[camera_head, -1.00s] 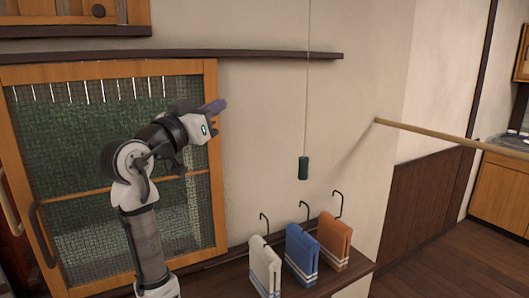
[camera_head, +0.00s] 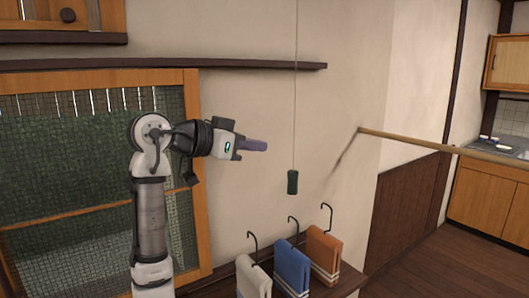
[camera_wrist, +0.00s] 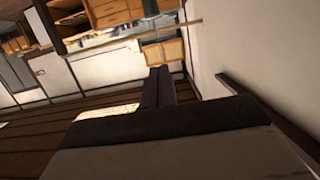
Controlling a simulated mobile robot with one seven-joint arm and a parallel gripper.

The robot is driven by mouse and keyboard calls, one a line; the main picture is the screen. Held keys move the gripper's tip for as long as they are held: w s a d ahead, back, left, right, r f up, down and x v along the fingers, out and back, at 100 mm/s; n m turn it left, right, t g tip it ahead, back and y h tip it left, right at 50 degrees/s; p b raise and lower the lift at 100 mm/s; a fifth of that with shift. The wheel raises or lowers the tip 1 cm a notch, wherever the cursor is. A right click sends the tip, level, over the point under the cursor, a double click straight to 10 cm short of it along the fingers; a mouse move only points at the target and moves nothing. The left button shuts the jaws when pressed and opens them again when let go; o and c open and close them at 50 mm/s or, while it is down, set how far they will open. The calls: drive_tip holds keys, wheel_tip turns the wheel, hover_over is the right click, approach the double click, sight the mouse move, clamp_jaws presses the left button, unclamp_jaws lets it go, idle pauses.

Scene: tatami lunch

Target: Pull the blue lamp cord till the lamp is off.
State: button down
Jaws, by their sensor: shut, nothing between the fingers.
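A thin grey cord (camera_head: 296,80) hangs down in front of the wall in the head view. A dark green cylindrical pull (camera_head: 292,182) is at its lower end; no blue cord shows. The lamp is not in view. My gripper (camera_head: 266,146) is shut and empty, pointing right. In the head view it is left of the cord and a little above the pull, with a visible gap. In the wrist view my shut fingers (camera_wrist: 157,85) point up the picture, and a dark green piece (camera_wrist: 150,7), likely the pull, shows beyond them at the top edge.
White, blue and orange towels (camera_head: 293,268) stand under black hooks on a dark ledge below the pull. A wooden pole (camera_head: 430,144) juts from the wall at right. A dark rail (camera_head: 160,64) runs along the wall above my arm. A mesh window (camera_head: 60,190) is at left.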

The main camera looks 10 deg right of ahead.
drive_tip(key=p, duration=0.4)
hover_over(293, 182)
drive_tip(key=a, duration=0.2)
drive_tip(key=f, duration=0.6)
drive_tip(key=shift+w, duration=0.2)
wheel_tip(293, 182, down, 4)
drive_tip(key=shift+f+b, duration=0.1)
drive_tip(key=shift+b, duration=1)
